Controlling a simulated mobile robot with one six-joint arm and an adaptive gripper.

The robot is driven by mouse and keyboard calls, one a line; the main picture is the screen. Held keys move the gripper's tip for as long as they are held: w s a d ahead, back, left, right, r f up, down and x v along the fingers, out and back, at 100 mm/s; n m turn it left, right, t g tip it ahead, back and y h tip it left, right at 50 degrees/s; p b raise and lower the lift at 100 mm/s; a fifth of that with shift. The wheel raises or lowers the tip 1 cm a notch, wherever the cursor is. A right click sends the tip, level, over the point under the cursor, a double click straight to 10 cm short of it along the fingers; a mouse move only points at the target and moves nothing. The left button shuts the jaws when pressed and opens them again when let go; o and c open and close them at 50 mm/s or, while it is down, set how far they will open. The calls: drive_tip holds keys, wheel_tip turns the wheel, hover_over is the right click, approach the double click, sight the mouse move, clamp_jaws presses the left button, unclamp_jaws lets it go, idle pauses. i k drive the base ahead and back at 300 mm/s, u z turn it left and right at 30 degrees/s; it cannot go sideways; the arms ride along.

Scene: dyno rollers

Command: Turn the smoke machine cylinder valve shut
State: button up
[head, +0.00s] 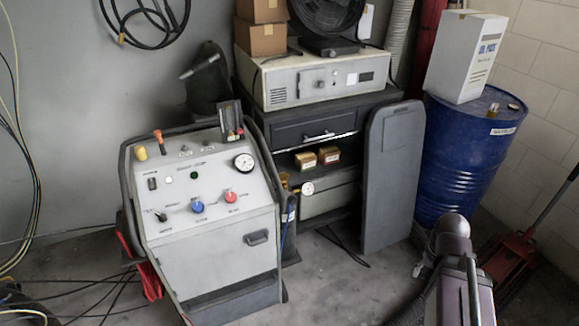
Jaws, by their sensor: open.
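A grey wheeled machine with a sloped control panel (205,200) stands at left centre in the head view. Its panel has a blue knob (197,206), a red knob (230,196) and a round gauge (244,162). At its right side, small brass-coloured fittings (285,180) and a second white-faced gauge (308,188) show, partly hidden by the machine. I cannot tell for sure whether these belong to the cylinder valve, or whether the valve is open or shut. Part of my arm rises at the lower right; my gripper's fingers do not show.
A dark cabinet (296,131) stands behind, with a grey panel (391,180) leaning at its right. A blue drum (465,160) bears a white box (466,58). A red jack (508,255) lies at right. Cables (95,285) cover the left floor; the middle floor looks mostly clear.

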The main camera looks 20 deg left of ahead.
sight(283, 176)
drive_tip(key=i, duration=0.65)
drive_tip(key=u, duration=0.55)
drive_tip(key=i, duration=0.65)
drive_tip(key=u, duration=0.4)
